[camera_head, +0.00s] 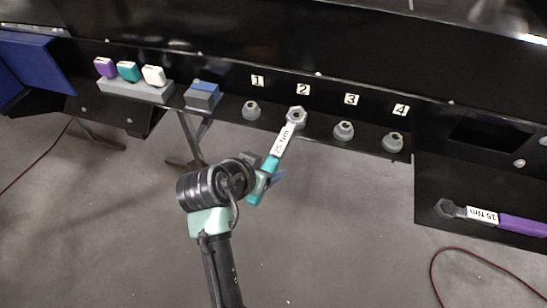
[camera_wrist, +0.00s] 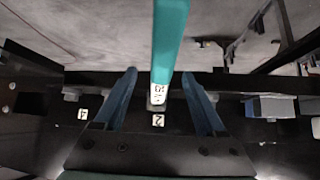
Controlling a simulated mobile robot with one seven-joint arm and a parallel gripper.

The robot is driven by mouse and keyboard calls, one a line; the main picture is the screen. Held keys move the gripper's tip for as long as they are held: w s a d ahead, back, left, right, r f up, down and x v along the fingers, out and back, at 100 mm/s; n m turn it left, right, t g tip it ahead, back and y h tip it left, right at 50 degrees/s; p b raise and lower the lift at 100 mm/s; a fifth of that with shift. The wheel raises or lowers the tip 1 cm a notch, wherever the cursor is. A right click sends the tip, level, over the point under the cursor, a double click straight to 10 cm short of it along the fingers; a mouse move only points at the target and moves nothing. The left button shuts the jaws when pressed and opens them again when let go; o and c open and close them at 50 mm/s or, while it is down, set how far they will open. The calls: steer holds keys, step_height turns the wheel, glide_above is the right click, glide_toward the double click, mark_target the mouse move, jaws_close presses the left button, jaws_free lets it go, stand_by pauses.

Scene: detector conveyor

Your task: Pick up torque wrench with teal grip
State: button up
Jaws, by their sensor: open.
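The torque wrench with the teal grip (camera_head: 270,165) has its head on the nut at position 2 and carries a "25 Nm" label. Its teal handle points down toward my arm in the head view. In the wrist view the teal grip (camera_wrist: 170,40) runs between the two blue fingers of my gripper (camera_wrist: 158,100), with space on both sides. My gripper (camera_head: 263,184) is open around the handle; its fingers are partly hidden by the wrist in the head view.
A second wrench with a purple grip (camera_head: 520,224) lies on the right tray. Nuts 1 (camera_head: 251,110), 3 (camera_head: 343,130) and 4 (camera_head: 393,142) stand beside the wrench head. Purple, teal and white pieces sit on a grey block (camera_head: 135,91) at left. Below the ledge is open floor.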

mark_target(268, 166)
steer(key=shift+p+x, duration=0.35)
steer(key=shift+x, duration=1.5)
steer(key=shift+a, duration=0.15)
jaws_close()
steer(key=shift+w, duration=0.1)
